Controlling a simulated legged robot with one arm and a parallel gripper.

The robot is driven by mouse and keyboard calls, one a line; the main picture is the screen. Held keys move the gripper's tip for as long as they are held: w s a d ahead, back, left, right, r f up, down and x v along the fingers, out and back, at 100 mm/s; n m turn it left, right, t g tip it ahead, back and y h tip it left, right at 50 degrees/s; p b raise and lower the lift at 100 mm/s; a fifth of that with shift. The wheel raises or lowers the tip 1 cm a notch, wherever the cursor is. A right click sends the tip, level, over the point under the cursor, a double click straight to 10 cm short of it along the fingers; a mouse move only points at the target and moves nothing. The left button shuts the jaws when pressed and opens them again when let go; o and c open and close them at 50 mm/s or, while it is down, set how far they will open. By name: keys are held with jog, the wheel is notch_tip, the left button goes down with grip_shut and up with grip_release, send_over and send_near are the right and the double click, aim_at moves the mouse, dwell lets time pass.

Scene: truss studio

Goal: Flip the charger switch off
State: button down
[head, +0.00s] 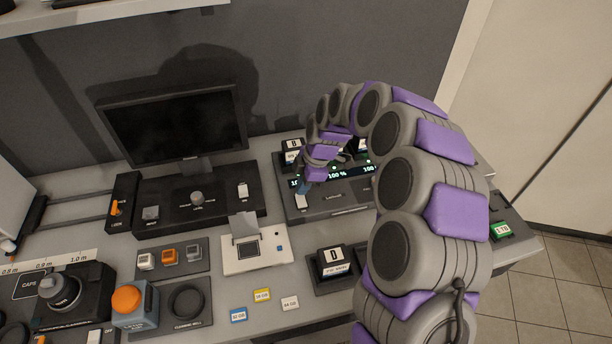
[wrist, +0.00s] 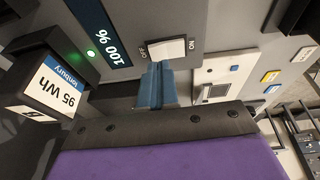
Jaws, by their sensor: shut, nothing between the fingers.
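The charger (head: 345,204) is a dark grey unit at the back of the desk, with "100 %" displays and green lights. Its white rocker switch (head: 301,202) is at the front left corner; in the wrist view the switch (wrist: 167,48) sits between the "OFF" and "ON" labels. I cannot tell which side is pressed in. My gripper (head: 303,187) is shut and empty, just beside the switch. Its blue fingertips (wrist: 158,82) show right by the switch edge in the wrist view, and I cannot tell whether they touch it.
A battery (wrist: 45,85) marked 95 Wh stands near the gripper. A monitor (head: 175,126) and black console (head: 160,205) are left of the charger. A white card reader (head: 258,252) and several coloured cards lie in front. My arm hides the charger's right part.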

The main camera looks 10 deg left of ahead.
jog(key=shift+w+f, duration=0.15)
jog(key=shift+f, duration=0.65)
jog(key=shift+w+f+g, duration=0.2)
jog(key=shift+f+g, duration=0.05)
jog(key=shift+g, duration=0.05)
jog(key=shift+s, duration=0.25)
jog(key=shift+s+d+r, duration=0.2)
jog(key=shift+s+d, duration=0.05)
jog(key=shift+s, duration=0.35)
jog(key=shift+r, duration=0.1)
